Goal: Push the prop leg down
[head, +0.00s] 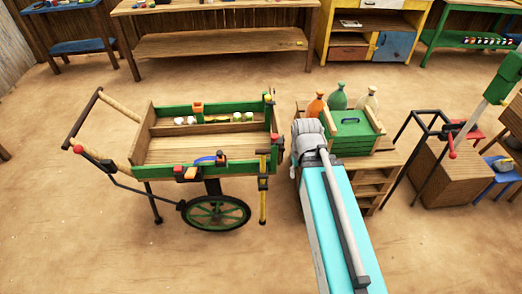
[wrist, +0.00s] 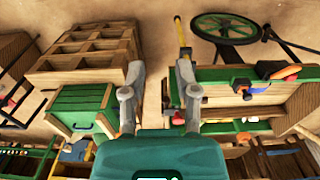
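The wooden cart with green rails (head: 160,172) stands left of my arm in the head view. A yellow leg with black fittings (head: 263,205), which looks like the prop leg, hangs upright at its right front corner. I cannot tell whether its foot touches the ground. In the wrist view the yellow leg (wrist: 180,32) shows at top centre, just beyond my gripper's right finger. My gripper (wrist: 160,72) is open with nothing between its fingers. Whether the right finger touches the leg's bracket is unclear.
A green crate (head: 352,136) and several bottles (head: 338,98) stand on a wooden shelf unit (head: 385,165) close right of the cart. The cart's spoked wheel (head: 216,213) is left of the leg. The sandy floor in front is clear.

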